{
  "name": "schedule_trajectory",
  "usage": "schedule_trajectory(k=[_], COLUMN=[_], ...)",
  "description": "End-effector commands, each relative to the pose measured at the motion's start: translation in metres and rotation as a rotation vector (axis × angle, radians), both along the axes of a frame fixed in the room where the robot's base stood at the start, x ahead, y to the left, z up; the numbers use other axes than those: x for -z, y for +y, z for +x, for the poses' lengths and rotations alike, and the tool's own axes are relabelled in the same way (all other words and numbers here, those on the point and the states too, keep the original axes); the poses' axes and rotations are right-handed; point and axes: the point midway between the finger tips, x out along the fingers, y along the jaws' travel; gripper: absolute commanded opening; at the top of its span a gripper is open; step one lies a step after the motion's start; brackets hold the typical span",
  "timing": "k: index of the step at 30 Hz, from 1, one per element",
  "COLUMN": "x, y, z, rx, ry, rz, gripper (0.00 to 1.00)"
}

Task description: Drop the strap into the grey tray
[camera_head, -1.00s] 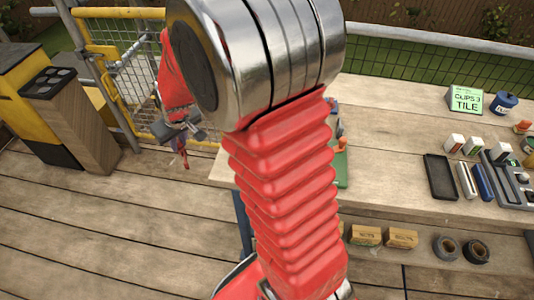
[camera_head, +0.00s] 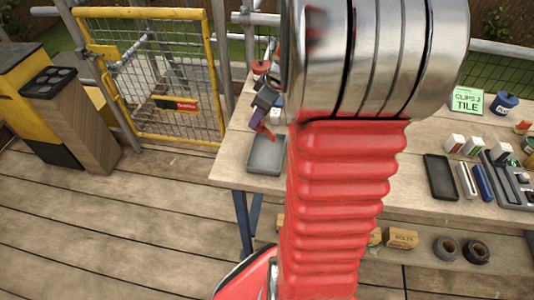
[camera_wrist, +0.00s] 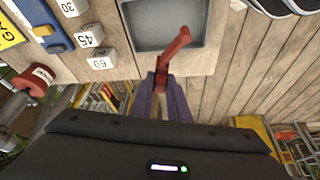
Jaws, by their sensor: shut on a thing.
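The strap is a short red strip (camera_wrist: 174,46) with a bent end. My gripper (camera_wrist: 162,84) has purple fingers that are shut on it in the wrist view. The strap's free end reaches over the grey tray (camera_wrist: 150,36), a shallow square tray whose visible floor is bare. In the head view the grey tray (camera_head: 265,154) lies at the left end of the workbench. My gripper (camera_head: 258,114) is above its far edge with the red strap (camera_head: 265,132) hanging tilted toward it. My own arm hides the bench to the right of the tray.
White blocks marked 30, 45 and 60 (camera_wrist: 92,38) stand beside the tray, near a red reel (camera_wrist: 38,78). A black tray (camera_head: 440,176), small boxes (camera_head: 454,144) and a green sign (camera_head: 467,101) are on the right of the bench. A yellow gate (camera_head: 160,75) stands behind.

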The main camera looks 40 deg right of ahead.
Motion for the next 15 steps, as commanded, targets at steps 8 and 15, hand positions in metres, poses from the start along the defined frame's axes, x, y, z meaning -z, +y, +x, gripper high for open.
schedule_trajectory(k=[8, 15], x=[-0.018, -0.019], y=[-0.029, -0.030], z=[-0.031, -0.032], rx=[-0.089, -0.097], ry=[0.000, 0.001], rz=[-0.002, -0.001], gripper=[0.00, 0.00])
